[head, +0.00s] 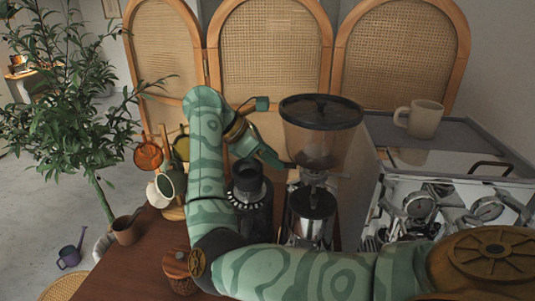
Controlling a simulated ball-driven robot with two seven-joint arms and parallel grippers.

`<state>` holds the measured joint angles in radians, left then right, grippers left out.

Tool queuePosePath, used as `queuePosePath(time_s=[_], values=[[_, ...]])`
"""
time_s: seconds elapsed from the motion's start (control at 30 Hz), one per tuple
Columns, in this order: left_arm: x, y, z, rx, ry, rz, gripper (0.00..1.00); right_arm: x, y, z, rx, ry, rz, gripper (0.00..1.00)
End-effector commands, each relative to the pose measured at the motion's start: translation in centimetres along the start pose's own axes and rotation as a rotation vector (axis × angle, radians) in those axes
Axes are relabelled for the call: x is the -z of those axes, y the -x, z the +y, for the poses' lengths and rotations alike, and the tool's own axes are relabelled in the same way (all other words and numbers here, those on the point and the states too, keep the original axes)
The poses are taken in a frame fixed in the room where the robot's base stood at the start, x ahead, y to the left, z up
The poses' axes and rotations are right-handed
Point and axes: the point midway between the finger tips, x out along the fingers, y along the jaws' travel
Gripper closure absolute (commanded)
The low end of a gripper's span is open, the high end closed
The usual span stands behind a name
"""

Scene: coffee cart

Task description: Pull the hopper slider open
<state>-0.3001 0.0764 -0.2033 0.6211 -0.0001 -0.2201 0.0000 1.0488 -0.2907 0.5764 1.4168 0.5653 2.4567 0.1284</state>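The coffee grinder (312,232) stands on the counter in the middle of the head view, with a clear, dark-lidded hopper (322,140) on top. The hopper slider is at the narrow neck (314,176) under the hopper; it is too small to make out clearly. My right arm comes in from the lower right, bends across the front and rises at the left. My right gripper (276,134) is left of the hopper with its fingers spread wide. Its lower finger is close to the neck; I cannot tell whether it touches. Nothing shows between the fingers. My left gripper is not in view.
A dark cylindrical device (248,185) stands left of the grinder. An espresso machine (450,205) with a mug (424,119) on top is at right. Cups hang on a wooden rack (172,212) at left. A wooden jar (180,272) stands in front. A rattan screen (270,50) is behind.

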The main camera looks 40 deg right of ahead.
Motion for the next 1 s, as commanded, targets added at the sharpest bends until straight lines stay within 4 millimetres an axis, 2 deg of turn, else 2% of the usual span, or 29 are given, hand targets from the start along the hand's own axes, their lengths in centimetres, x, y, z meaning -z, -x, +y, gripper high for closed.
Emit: queuePosePath(time_s=[0.17, 0.27, 0.5, 0.7, 0.83, 1.0], values=[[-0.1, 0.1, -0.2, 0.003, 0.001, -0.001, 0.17, 0.0, 1.7, 0.1, -0.002, 0.001, 0.003, 0.67], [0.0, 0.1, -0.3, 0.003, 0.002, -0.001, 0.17, 0.0, 4.0, 0.1, -0.004, 0.003, 0.003, 0.67], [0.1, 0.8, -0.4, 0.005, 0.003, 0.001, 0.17, -0.1, 10.8, 0.1, -0.005, 0.003, 0.002, 0.67], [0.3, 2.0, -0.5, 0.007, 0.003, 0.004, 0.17, -0.1, 14.9, 0.1, -0.003, 0.002, 0.000, 0.67], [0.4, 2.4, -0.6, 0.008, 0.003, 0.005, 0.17, 0.0, 16.1, 0.1, -0.002, 0.002, 0.000, 0.67], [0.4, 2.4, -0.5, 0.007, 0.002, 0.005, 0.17, 0.2, 16.5, 0.1, -0.002, 0.002, 0.000, 0.67]])
